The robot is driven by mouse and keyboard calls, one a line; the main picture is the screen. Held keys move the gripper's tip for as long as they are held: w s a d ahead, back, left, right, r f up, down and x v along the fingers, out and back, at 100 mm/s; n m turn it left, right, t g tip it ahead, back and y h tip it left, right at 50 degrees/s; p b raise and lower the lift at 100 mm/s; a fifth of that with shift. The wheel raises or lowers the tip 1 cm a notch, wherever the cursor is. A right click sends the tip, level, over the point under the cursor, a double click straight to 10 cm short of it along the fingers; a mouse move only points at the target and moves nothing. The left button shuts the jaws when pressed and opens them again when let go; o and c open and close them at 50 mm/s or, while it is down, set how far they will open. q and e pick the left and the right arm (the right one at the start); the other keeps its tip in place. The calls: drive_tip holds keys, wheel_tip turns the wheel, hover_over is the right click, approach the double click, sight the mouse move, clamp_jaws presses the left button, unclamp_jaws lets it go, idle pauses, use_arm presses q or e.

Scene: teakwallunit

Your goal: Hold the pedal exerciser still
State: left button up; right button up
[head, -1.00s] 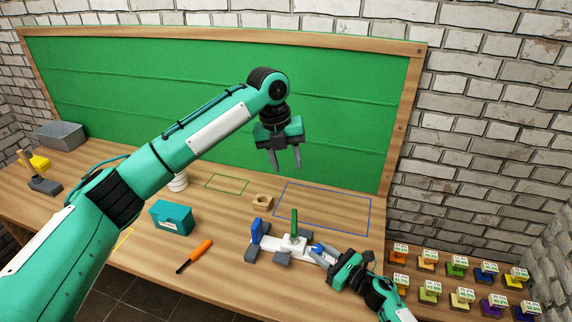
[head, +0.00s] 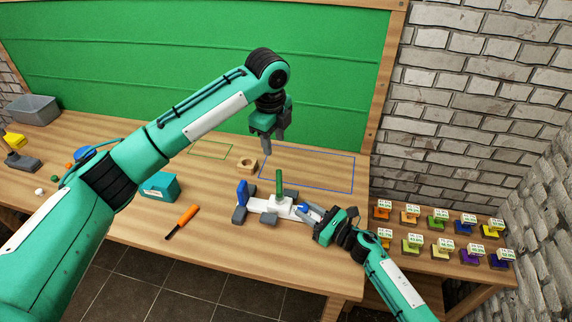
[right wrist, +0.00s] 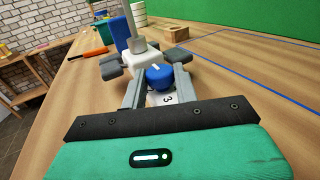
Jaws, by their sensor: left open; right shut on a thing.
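The pedal exerciser (head: 262,205) stands on the bench, with a white base, grey feet, a blue upright at its left end and a green post (head: 279,184). It also shows in the right wrist view (right wrist: 140,62), with a blue knob (right wrist: 159,76) and a white block marked 3 at the near end. My right gripper (head: 308,212) is shut on this near end, its fingers (right wrist: 158,88) on either side of it. My left gripper (head: 266,147) is open and empty, pointing down above and behind the exerciser. Its fingers overlap in the head view.
A wooden ring block (head: 247,166) lies behind the exerciser, by a blue outline (head: 354,178). A teal box (head: 158,187) and an orange-handled tool (head: 187,215) lie to the left. Several labelled coloured blocks (head: 437,221) stand on a lower shelf at right.

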sight(280, 178)
use_arm(q)
drive_tip(key=s+d+f+n+t+y, duration=0.1)
drive_tip(key=s+d+f+n+t, duration=0.15)
drive_tip(key=n, duration=0.95)
drive_tip(key=s+d+f+n+t+y, duration=0.1)
drive_tip(key=s+f+n+y, duration=0.15)
drive_tip(key=n, duration=0.95)
drive_tip(key=shift+h, duration=0.45)
drive_tip(key=x, duration=1.2)
drive_tip(key=shift+w+a+f, duration=0.15)
drive_tip(key=shift+w+f, duration=0.15)
drive_tip(key=shift+w, duration=0.1)
clamp_jaws()
